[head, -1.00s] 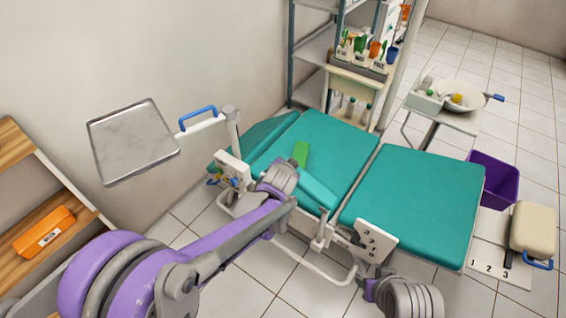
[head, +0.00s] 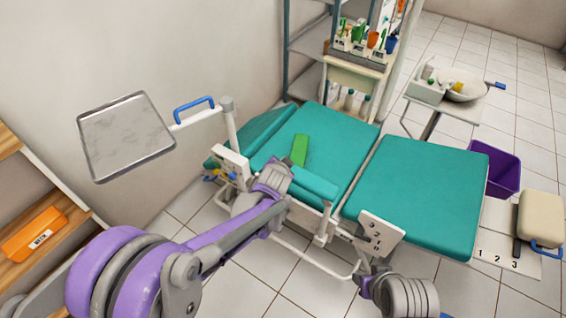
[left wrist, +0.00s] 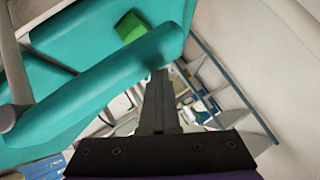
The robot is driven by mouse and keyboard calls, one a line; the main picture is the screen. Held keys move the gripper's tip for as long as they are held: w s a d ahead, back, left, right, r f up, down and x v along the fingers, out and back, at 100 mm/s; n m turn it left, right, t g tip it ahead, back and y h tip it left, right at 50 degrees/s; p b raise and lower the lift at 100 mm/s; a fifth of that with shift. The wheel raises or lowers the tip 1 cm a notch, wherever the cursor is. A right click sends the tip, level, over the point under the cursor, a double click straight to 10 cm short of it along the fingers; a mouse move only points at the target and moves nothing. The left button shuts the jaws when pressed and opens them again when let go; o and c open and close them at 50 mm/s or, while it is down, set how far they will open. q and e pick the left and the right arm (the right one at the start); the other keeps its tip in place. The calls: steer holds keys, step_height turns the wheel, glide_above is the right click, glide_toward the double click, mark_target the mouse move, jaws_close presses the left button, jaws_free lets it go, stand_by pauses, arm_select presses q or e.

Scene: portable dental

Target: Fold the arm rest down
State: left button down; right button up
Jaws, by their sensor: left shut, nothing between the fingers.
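The teal arm rest (head: 313,187) runs along the near side of the teal dental chair (head: 325,140), raised on a white post. In the left wrist view the arm rest (left wrist: 95,88) crosses as a long padded bar. My left gripper (left wrist: 157,76) is shut and empty, with its fingertips at the arm rest's edge; I cannot tell whether they touch. In the head view the fingers are hidden behind my left wrist, which is at the arm rest's left end.
A green block (head: 300,149) lies on the chair. A metal tray (head: 125,137) stands left of the chair, near a blue handle (head: 193,107). A white side table (head: 455,108) and purple bin (head: 492,168) stand at the right. A wooden shelf (head: 55,222) is at the left.

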arm_select(q)
steer(key=shift+a+f, duration=0.15)
step_height(320, 180, up, 5)
steer(key=p, duration=0.3)
steer(key=shift+w, duration=0.1)
steer(key=s+a+r, duration=0.3)
steer(key=s+r, duration=0.3)
steer(key=shift+s+a+r+p, duration=0.15)
steer(key=shift+s+r+p, duration=0.05)
steer(key=shift+p, duration=0.25)
steer(key=s+a+r+n+g+p, duration=0.1)
steer(key=s+a+n+p, duration=0.1)
steer(key=s, duration=0.7)
steer(key=s+a+r+n+g+p, duration=0.1)
steer(key=s+a+n+g+p, duration=0.1)
steer(key=s+a, duration=0.3)
steer(key=s+a+r+n+g+p, duration=0.2)
steer(key=s+a+n+p, duration=0.1)
steer(key=s, duration=0.9)
steer(key=shift+s+a+n+y+p, duration=0.2)
steer(key=shift+s+n+y+p, duration=0.2)
steer(key=shift+n, duration=0.3)
